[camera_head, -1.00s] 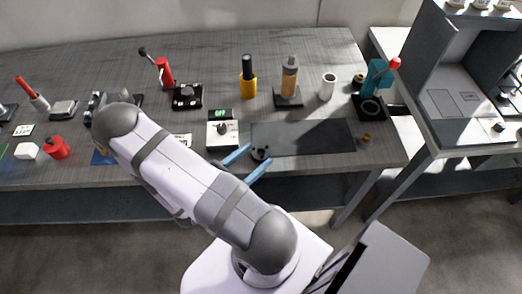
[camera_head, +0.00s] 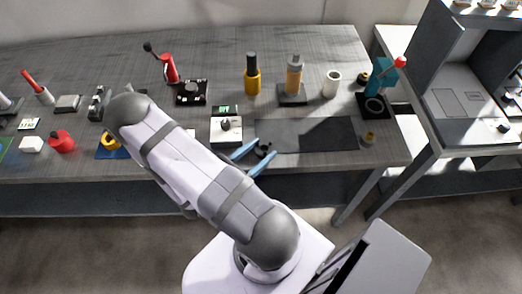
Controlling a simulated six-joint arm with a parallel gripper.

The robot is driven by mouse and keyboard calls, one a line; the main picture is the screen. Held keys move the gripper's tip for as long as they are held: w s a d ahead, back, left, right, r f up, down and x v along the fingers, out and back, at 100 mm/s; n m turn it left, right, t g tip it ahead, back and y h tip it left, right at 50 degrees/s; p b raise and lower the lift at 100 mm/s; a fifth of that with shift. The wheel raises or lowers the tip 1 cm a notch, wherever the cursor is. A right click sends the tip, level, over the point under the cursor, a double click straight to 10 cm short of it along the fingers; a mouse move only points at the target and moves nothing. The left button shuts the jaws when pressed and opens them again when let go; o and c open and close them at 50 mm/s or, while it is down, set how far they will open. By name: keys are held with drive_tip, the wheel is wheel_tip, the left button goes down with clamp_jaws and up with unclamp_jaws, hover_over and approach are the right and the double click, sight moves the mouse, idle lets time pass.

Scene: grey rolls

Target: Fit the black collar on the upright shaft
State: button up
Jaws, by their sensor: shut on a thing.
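The black collar (camera_head: 263,150) is small and dark, at the front left of a dark mat. My gripper (camera_head: 267,147) has two blue fingers, one on each side of the collar, and is shut on it. The collar is low, at or close to the surface; I cannot tell whether it touches. An upright tan and grey shaft-like piece (camera_head: 294,76) stands on a dark square base behind the mat, apart from my gripper. I cannot be sure that it is the task's shaft.
The dark mat (camera_head: 325,134) is otherwise bare. A white box with a green display (camera_head: 226,130) is close left of my gripper. A yellow and black bottle (camera_head: 252,78), a white cylinder (camera_head: 332,84) and a teal press (camera_head: 378,78) stand behind. A brass piece (camera_head: 368,138) is at right.

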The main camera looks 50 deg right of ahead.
sight(263, 152)
drive_tip(key=shift+r, duration=4.95)
drive_tip(key=s+d+r+m+g+p, duration=0.4)
drive_tip(key=s+d+r+g+p, duration=0.15)
drive_tip(key=s+d, duration=0.2)
drive_tip(key=d+r+m+g+y+p, duration=0.2)
drive_tip(key=d+r+g+p, duration=0.15)
drive_tip(key=d, duration=0.35)
drive_tip(key=w+d+r+n+t, duration=0.1)
drive_tip(key=w+d+r+t, duration=0.1)
drive_tip(key=w, duration=0.3)
drive_tip(key=w+d+r+n+t+h, duration=0.1)
drive_tip(key=w+d+r+n+t, duration=0.1)
drive_tip(key=w+d, duration=0.3)
drive_tip(key=w+d+r+n+t+h, duration=0.1)
drive_tip(key=w+d+r+n+t, duration=0.1)
drive_tip(key=w, duration=0.4)
drive_tip(key=shift+w+d+r+t, duration=0.3)
drive_tip(key=shift+d+r+t, duration=0.1)
drive_tip(key=shift+d+t, duration=0.5)
drive_tip(key=shift+f+b, duration=2.7)
drive_tip(key=shift+f, duration=0.2)
